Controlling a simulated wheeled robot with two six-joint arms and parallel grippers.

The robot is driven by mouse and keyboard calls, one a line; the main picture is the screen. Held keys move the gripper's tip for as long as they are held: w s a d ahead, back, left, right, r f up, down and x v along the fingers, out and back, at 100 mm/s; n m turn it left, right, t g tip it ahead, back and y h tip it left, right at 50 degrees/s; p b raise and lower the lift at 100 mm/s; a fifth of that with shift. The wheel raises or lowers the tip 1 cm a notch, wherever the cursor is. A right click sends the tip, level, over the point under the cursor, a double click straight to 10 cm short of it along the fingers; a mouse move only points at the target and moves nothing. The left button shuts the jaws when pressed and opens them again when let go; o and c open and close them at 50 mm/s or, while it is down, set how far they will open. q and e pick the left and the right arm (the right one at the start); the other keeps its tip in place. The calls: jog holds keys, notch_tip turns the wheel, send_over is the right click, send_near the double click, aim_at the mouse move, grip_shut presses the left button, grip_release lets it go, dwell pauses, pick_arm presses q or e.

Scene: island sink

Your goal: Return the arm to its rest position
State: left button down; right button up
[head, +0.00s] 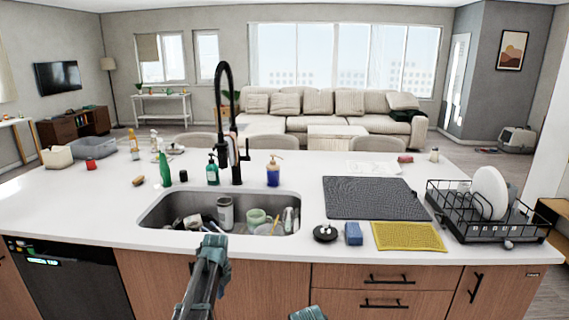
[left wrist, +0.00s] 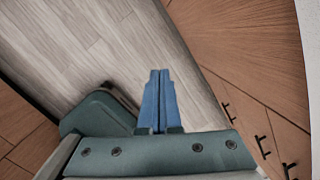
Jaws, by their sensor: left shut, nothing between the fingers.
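My left arm (head: 203,278) rises from the bottom of the head view, in front of the sink cabinet. The fingers touch nothing that I can see. A small teal part of me shows at the bottom edge of the head view; I cannot make out a right gripper there.
The white counter (head: 110,205) overhangs the drawers (head: 345,277). The sink (head: 160,210) holds a can, a green cup and other items. A tall black faucet (head: 222,95) stands behind it. A dark mat (head: 370,197), yellow cloth (head: 408,237) and dish rack (head: 470,225) lie right.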

pick_arm(q)
jog(key=s+d+n, duration=0.5)
jog(key=s+n, duration=0.2)
jog(key=s, duration=0.2)
jog(key=s+d+n+g, duration=0.1)
jog(key=s+d+n, duration=0.5)
jog(key=s, duration=0.4)
jog(key=s+d+n+g, duration=0.1)
jog(key=s+d+n, duration=0.4)
jog(key=s, duration=0.5)
jog(key=n, duration=0.2)
jog(key=shift+d+n, duration=0.25)
jog(key=shift+n, duration=0.05)
